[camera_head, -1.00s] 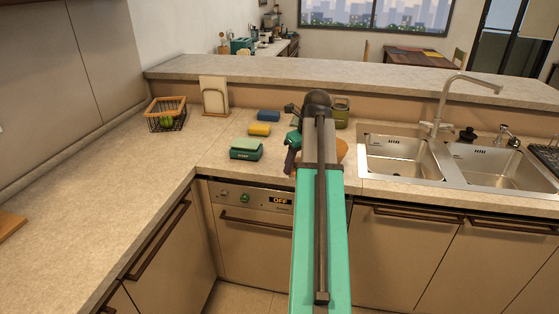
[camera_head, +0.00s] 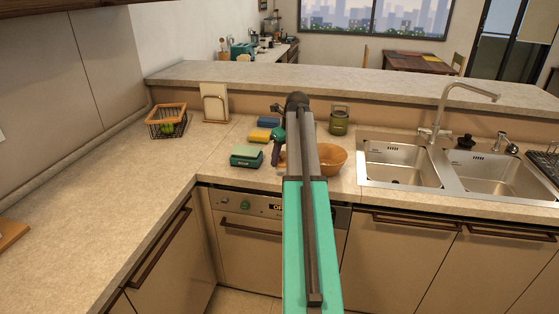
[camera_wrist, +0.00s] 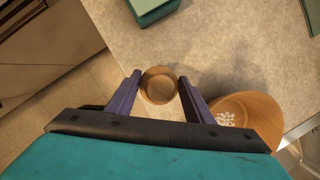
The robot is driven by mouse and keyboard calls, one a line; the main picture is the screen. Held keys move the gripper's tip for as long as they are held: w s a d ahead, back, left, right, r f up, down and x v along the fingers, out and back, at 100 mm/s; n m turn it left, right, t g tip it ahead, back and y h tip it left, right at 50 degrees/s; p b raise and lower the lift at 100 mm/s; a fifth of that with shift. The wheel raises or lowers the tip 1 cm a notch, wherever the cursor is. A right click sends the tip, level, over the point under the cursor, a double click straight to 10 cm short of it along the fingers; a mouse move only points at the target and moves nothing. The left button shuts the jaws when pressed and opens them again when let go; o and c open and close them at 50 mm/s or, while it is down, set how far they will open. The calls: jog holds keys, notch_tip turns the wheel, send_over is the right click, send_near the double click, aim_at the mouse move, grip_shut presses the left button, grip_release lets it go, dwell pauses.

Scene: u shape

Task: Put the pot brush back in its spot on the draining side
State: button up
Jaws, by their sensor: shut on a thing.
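The pot brush (camera_wrist: 159,86) shows in the wrist view as a round wooden top between my gripper's two dark purple fingers (camera_wrist: 157,92). My gripper is shut on it, above the counter; the gap below it is hard to judge. In the head view my gripper (camera_head: 277,153) hangs over the counter left of the sink, and the brush is hidden. The double steel sink (camera_head: 395,157) is to the right. A dark rack (camera_head: 546,159) shows at the right edge; I cannot make out a marked spot for the brush.
A wooden bowl (camera_head: 332,161) with white bits inside (camera_wrist: 226,118) is close right of my gripper. A green box (camera_head: 246,155), yellow sponge (camera_head: 258,135) and blue sponge (camera_head: 268,122) are to the left. A green canister (camera_head: 339,122) stands behind. The tall faucet (camera_head: 440,105) rises behind the sink.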

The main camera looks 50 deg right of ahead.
jog(key=shift+w+d, duration=0.4)
jog(key=shift+w, duration=0.45)
jog(key=shift+w, duration=0.1)
jog(key=shift+w+d+f, duration=0.1)
jog(key=shift+w+d, duration=0.2)
jog(key=shift+w, duration=0.2)
jog(key=shift+f+p, duration=0.75)
jog(key=shift+f, duration=1.05)
jog(key=o, duration=1)
jog(key=shift+f, duration=0.1)
